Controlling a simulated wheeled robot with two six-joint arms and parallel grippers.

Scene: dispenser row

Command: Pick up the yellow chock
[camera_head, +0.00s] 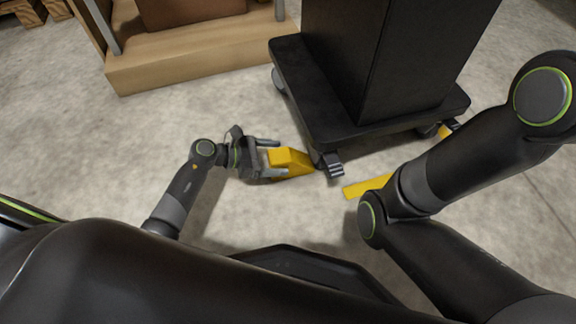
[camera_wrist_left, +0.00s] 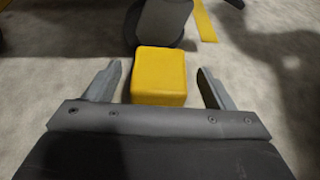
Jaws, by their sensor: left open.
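The yellow chock (camera_head: 290,160) lies on the concrete floor against a caster wheel of the black wheeled stand. My left gripper (camera_head: 272,158) is at its near-left end, open, with a finger on either side of the chock's end. In the left wrist view the chock (camera_wrist_left: 158,75) shows as a yellow block between the two fingers (camera_wrist_left: 158,88), with a gap on each side. The caster wheel (camera_wrist_left: 163,22) is just behind it. My right arm crosses the right of the head view, but its gripper is not seen.
The black stand (camera_head: 320,110) rises just beyond the chock, with a pedal (camera_head: 333,166) beside it. A yellow floor strip (camera_head: 367,185) lies to the right. A wooden shelf base (camera_head: 195,62) is at the back left. The floor left of my gripper is clear.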

